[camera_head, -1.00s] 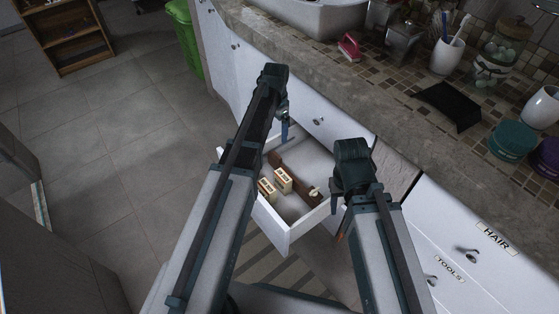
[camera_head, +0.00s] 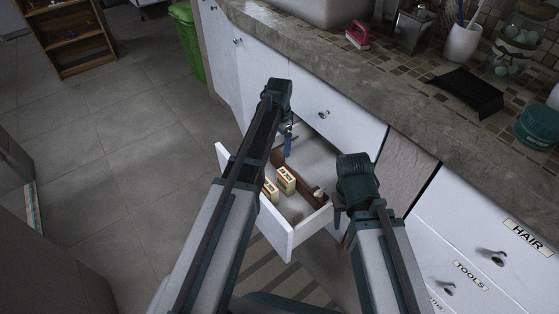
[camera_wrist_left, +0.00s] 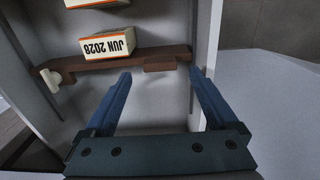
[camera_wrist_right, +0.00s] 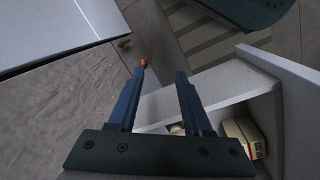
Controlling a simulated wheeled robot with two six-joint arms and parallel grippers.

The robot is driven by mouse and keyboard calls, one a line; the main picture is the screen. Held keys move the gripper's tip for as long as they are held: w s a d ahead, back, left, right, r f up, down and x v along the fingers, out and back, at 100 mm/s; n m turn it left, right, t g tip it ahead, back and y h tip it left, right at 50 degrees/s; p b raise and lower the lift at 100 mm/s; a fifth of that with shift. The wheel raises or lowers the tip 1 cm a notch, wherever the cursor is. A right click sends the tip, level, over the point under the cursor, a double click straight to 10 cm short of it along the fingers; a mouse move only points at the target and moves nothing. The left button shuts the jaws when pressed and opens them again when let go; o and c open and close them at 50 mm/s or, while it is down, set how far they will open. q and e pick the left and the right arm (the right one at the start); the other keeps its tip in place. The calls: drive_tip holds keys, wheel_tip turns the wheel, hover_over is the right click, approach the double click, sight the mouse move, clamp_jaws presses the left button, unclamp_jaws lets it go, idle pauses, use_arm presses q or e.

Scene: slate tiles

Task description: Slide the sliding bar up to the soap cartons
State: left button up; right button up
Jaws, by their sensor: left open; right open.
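The brown sliding bar (camera_head: 299,178) runs across the open white drawer (camera_head: 282,232); it also shows in the left wrist view (camera_wrist_left: 110,63), with a pale knob at its left end and a small brown block near its right end. Cream and orange soap cartons lie on one side of it: one (camera_head: 287,178) close beside the bar, another (camera_head: 269,189) farther off. The near carton (camera_wrist_left: 107,42) reads "JUN 2028". My left gripper (camera_wrist_left: 161,78) is open over the drawer, fingertips just short of the block, on the side away from the cartons. My right gripper (camera_wrist_right: 163,72) is open and empty, outside the drawer.
Drawer walls close in around the left gripper. The stone counter (camera_head: 340,75) lies above, with a pink brush (camera_head: 357,38) and a black tray (camera_head: 465,92). Closed drawers labelled HAIR and TOOLS (camera_head: 470,275) are at right.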

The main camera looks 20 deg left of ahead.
sight(279, 153)
use_arm(q)
wheel_tip(279, 153, down, 5)
drive_tip(key=b, duration=0.4)
clamp_jaws()
idle(0.4)
